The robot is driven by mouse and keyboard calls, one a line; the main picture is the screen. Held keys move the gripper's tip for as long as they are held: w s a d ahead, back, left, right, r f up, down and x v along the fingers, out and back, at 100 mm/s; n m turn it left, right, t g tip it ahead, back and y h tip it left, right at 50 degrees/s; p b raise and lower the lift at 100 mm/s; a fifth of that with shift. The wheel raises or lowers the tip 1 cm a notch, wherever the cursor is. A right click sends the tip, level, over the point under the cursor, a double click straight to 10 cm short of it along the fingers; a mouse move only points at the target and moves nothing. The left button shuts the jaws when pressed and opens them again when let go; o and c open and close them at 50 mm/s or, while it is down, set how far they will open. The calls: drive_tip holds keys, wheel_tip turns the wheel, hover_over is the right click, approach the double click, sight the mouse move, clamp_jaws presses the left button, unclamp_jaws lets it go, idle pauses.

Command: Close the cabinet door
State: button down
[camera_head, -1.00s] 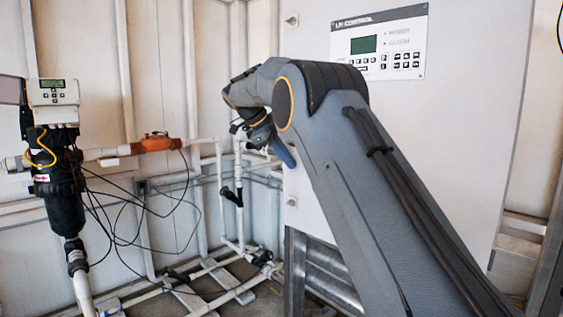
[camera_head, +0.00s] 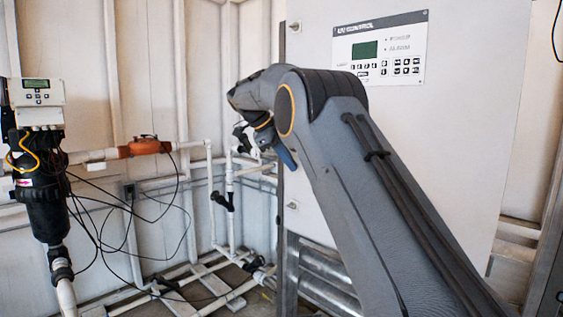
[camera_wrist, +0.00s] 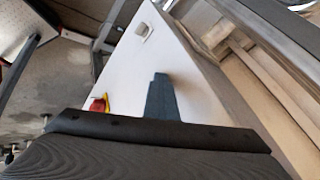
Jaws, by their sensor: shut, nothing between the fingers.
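The white cabinet door (camera_head: 470,130), with a control panel (camera_head: 378,50), fills the right half of the head view. I cannot tell how far it stands open. My gripper (camera_head: 285,156) is mostly hidden by my arm; a blue finger part shows near the door's left edge. In the wrist view my gripper (camera_wrist: 159,78) is shut and empty, its blue-grey fingers in front of a white surface, probably the door (camera_wrist: 135,65). A small light fitting (camera_wrist: 143,30) sits on that surface. Contact cannot be told.
White pipes (camera_head: 232,185) run along the back wall and floor. A black filter unit (camera_head: 42,190) with a grey controller (camera_head: 37,92) stands at left, with loose black cables. A red and yellow object (camera_wrist: 100,104) shows in the wrist view.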

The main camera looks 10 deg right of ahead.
drive_tip(key=shift+w+d+r, duration=0.3)
drive_tip(key=shift+d+r, duration=0.05)
drive_tip(key=shift+d, duration=0.1)
drive_tip(key=shift+s+a+f, duration=0.2)
drive_tip(key=shift+s+a, duration=0.25)
drive_tip(key=s+a+r+p, duration=0.1)
drive_tip(key=a+r+p, duration=0.1)
drive_tip(key=a+r, duration=0.5)
drive_tip(key=shift+s+a+r, duration=0.2)
drive_tip(key=shift+a+r, duration=0.15)
drive_tip(key=shift+a, duration=0.8)
